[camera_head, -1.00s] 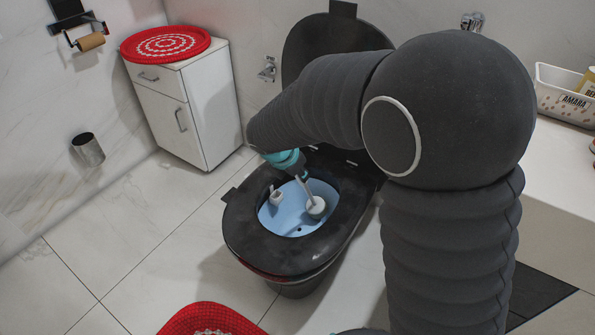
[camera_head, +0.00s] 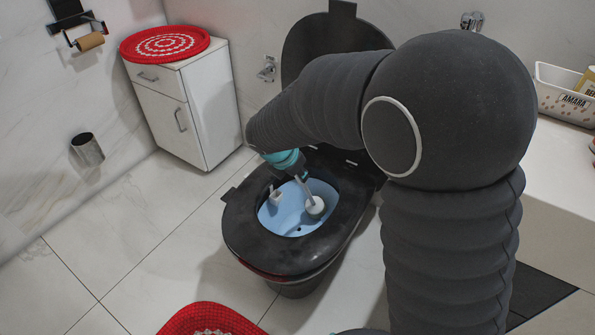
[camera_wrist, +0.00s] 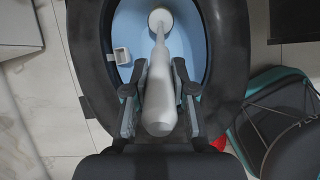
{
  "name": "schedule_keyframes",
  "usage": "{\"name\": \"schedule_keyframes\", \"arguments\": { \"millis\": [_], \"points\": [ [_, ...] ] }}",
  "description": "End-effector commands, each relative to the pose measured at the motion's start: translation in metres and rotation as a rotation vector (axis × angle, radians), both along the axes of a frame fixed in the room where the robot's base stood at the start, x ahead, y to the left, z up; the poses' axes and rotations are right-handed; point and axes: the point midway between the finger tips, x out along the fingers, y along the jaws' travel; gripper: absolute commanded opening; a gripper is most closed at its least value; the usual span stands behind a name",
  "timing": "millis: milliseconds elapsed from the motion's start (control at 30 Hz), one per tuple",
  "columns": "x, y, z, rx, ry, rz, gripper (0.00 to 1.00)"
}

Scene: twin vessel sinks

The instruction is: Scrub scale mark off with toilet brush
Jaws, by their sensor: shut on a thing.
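The white toilet brush (camera_wrist: 160,95) is held by its thick handle in my gripper (camera_wrist: 158,85), whose fingers are shut on it. In the wrist view the brush points away, with its round head (camera_wrist: 160,18) in the blue bowl. In the head view the brush head (camera_head: 315,205) is at the right side of the bowl (camera_head: 290,222), inside the black toilet seat (camera_head: 245,235). I cannot tell whether it touches the bowl. A small white block-like piece (camera_head: 275,196) sits at the bowl's left side. No scale mark can be made out.
The black lid (camera_head: 310,38) stands raised behind. A white cabinet (camera_head: 190,110) with a red mat is at the left, and a metal cup-shaped holder (camera_head: 87,149) is on the wall. A red rug (camera_head: 208,318) lies in front; a counter (camera_head: 560,170) is right.

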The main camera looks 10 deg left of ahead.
Motion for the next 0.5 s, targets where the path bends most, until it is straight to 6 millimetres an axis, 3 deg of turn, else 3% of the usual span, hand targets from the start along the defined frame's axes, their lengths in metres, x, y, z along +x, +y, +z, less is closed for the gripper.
{"name": "schedule_keyframes", "arguments": {
  "millis": [233,500],
  "points": [
    [-0.0037,0.0015,-0.0134,0.0,0.0,0.0,0.0],
    [-0.0006,0.0002,-0.0048,0.0,0.0,-0.001,0.0]
  ]
}}
